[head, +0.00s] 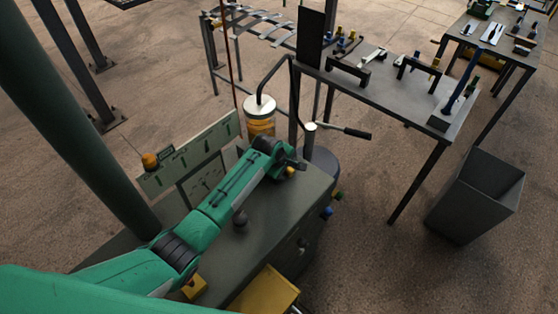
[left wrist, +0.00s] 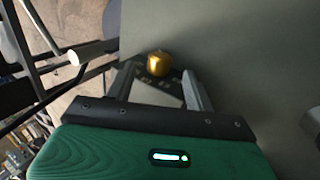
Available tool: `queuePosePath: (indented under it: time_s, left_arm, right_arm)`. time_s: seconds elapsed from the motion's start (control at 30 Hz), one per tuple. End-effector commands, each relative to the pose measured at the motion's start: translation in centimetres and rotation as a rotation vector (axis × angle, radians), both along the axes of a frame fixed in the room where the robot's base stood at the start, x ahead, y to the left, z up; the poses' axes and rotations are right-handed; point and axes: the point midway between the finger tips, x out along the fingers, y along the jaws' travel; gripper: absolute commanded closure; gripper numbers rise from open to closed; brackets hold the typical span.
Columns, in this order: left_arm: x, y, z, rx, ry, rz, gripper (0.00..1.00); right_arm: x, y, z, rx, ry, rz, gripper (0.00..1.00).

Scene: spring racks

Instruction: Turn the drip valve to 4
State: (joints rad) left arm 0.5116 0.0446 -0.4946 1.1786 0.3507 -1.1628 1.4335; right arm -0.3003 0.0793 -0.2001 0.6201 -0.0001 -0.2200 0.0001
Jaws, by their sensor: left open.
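A round brass knob (left wrist: 158,64), which looks like the drip valve, shows in the left wrist view. A dark plate with pale marks (left wrist: 150,84) lies beside it; the marks are too small to read, so I cannot tell the setting. My left gripper (left wrist: 160,74) is open, with a finger on each side of the knob in the picture. I cannot tell whether either finger touches it. In the head view my left gripper (head: 293,165) is over the far end of the grey machine (head: 262,225), and a bit of brass (head: 290,172) shows beside it. My right gripper is not in view.
A jar of amber liquid (head: 260,125) and a lever with a black handle (head: 345,131) stand close beyond the gripper. A labelled panel (head: 190,155) rises on the left. A table with tools (head: 395,85) and a grey bin (head: 475,195) stand to the right.

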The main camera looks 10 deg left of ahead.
Motion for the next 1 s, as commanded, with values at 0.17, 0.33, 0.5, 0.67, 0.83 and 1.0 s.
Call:
queuePosePath:
  time_s: [0.17, 0.33, 0.5, 0.67, 0.83, 1.0]
  left_arm:
    - [-1.0, 0.8, 2.5, -0.001, -0.003, 0.001, 0.46]
    - [-2.1, 1.5, 4.9, -0.002, -0.002, 0.001, 0.46]
    - [-2.9, 2.0, 6.9, -0.001, -0.001, 0.001, 0.46]
    - [-3.3, 2.3, 7.9, 0.0, 0.0, 0.001, 0.46]
    - [-3.4, 2.4, 8.2, 0.0, 0.0, 0.001, 0.46]
    - [-3.4, 2.4, 8.1, 0.0, 0.0, 0.001, 0.5]
  right_arm:
    - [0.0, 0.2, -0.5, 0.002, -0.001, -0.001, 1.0]
    - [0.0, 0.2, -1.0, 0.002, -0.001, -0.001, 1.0]
    - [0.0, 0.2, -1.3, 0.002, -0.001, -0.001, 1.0]
    - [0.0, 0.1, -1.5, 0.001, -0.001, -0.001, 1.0]
    - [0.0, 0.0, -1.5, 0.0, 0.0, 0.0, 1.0]
    - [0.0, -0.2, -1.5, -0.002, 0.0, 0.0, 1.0]
